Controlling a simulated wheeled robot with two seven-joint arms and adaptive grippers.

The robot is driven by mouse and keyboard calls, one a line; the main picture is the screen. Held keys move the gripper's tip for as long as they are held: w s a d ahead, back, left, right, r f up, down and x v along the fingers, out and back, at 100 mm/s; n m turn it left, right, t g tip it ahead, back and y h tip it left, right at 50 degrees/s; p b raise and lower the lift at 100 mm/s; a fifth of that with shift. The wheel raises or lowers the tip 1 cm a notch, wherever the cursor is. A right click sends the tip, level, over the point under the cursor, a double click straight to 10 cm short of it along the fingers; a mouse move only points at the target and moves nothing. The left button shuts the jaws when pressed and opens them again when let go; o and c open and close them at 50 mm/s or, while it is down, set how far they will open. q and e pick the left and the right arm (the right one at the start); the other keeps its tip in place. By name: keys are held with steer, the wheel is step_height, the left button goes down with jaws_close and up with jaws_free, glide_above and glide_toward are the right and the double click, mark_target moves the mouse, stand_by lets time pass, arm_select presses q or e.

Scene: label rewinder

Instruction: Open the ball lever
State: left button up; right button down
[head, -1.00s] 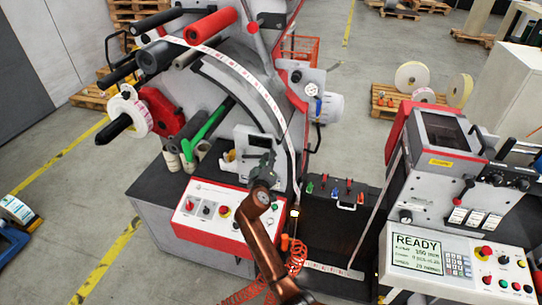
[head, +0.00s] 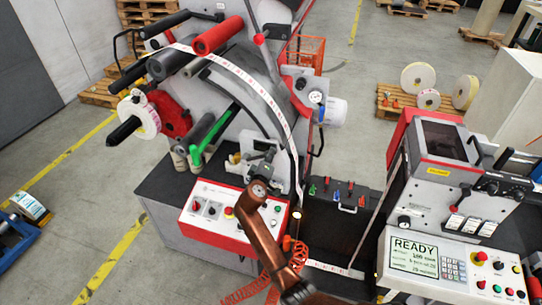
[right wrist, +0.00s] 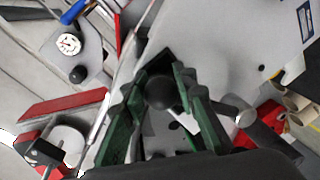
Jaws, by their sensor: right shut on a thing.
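A dark ball knob (right wrist: 162,92), which I take for the ball lever's end, sits between the green ribbed fingers of my right gripper (right wrist: 160,100) in the right wrist view. The fingers are closed around it. In the head view my right gripper (head: 264,166) is at the white bracket area of the rewinder, just above the red-edged control panel (head: 214,206). The gripper and arm hide the ball there, so its lever's angle cannot be told. My left gripper is not in view.
A pressure gauge (right wrist: 69,44) and another black knob (right wrist: 78,74) are near the gripper. A white label strip (head: 270,100) runs over the curved guide. The console with the READY screen (head: 413,255) stands to the right. A black case with connectors (head: 335,225) lies between.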

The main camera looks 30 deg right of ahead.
steer(key=shift+w+a+r, duration=0.2)
steer(key=shift+a+r, duration=0.15)
steer(key=shift+a, duration=0.2)
steer(key=c, duration=2)
jaws_free()
steer(key=o, duration=0.5)
steer(key=shift+w+a, duration=0.15)
steer(key=shift+o, duration=0.3)
steer(key=shift+d+f, duration=0.1)
steer(key=shift+d, duration=0.1)
steer(key=v, duration=0.7)
steer(key=shift+s, duration=0.3)
steer(key=shift+a+f, duration=0.1)
steer(key=shift+a, duration=0.05)
